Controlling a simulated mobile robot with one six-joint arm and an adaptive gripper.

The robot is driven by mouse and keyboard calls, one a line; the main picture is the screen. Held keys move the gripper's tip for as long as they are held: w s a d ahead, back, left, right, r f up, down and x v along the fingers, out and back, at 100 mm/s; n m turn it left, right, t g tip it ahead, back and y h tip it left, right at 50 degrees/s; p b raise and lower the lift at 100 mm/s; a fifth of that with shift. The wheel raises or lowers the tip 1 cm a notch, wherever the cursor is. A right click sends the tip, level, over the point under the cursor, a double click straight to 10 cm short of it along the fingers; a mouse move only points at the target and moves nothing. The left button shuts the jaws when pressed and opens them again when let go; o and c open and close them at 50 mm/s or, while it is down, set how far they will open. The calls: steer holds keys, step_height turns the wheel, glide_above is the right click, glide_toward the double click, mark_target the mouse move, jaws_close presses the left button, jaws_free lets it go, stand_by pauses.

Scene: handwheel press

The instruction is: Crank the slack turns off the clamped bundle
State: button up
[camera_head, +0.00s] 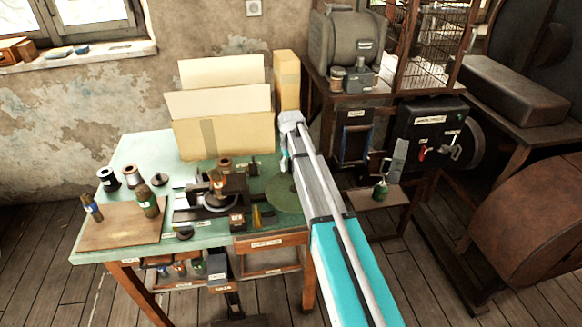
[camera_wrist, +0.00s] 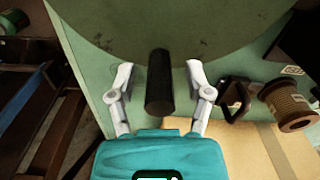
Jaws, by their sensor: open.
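The handwheel press (camera_head: 212,197) stands on the green table. A large green disc (camera_head: 285,194), which looks like its handwheel, lies flat at its right; it fills the top of the wrist view (camera_wrist: 215,25). A black cylindrical handle (camera_wrist: 160,85) stands on the disc near its rim. My gripper (camera_wrist: 160,72) is open, with one finger on each side of the handle and a visible gap on both sides. In the head view my gripper (camera_head: 285,160) is partly hidden at the disc's far edge. I cannot clearly make out the clamped bundle in the press.
A brown spool (camera_wrist: 288,105) and a black bracket (camera_wrist: 238,97) sit beside the disc. Cardboard sheets (camera_head: 222,137) stand behind. A brown board (camera_head: 121,228) with bottles lies at the left. A machine bench (camera_head: 428,120) stands right of the table.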

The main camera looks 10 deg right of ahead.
jaws_close()
steer(key=shift+d, duration=0.25)
